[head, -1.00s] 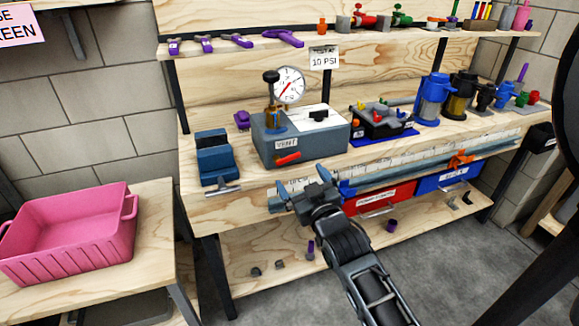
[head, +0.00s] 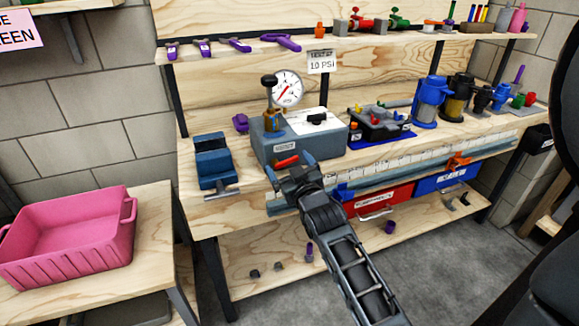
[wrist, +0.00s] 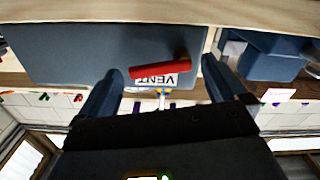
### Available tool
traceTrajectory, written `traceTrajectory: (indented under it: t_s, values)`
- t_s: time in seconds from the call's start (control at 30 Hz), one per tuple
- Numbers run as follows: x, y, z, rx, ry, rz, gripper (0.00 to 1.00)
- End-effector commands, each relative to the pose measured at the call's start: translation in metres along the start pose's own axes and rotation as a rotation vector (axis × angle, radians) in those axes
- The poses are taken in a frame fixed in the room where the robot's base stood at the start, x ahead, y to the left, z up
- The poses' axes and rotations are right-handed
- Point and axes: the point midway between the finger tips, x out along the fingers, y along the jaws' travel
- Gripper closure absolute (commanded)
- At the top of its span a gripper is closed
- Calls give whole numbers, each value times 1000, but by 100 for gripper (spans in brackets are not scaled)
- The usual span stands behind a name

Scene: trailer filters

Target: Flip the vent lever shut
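The vent lever (head: 287,161) is a red bar on the front face of a grey box (head: 262,150), just below the VENT label (head: 284,147). In the head view it lies nearly level, its right end slightly higher. My gripper (head: 289,167) is open in front of the box, with its fingertips to either side of the lever. In the upside-down wrist view, the red lever (wrist: 160,68) lies between the two spread fingers of my gripper (wrist: 162,70), across part of the VENT label (wrist: 156,80). I cannot tell whether a finger touches it.
A pressure gauge (head: 287,88) and a black-knobbed pump (head: 270,100) stand on the box. A blue vise (head: 214,165) is close on the left. A black tray of fittings (head: 380,127) stands to the right. Red (head: 384,197) and blue (head: 440,180) bins hang below the bench.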

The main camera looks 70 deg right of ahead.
Motion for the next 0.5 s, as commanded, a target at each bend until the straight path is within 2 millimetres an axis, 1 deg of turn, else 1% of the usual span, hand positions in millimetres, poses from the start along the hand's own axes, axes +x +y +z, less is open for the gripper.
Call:
traceTrajectory:
  t_s: [0.03, 0.07, 0.5]
  values:
    - [0, 0, 0, 0, 0, 0, 7]
    - [0, 0, 0, 0, 0, 0, 10]
    - [0, 0, 0, 0, 0, 0, 52]
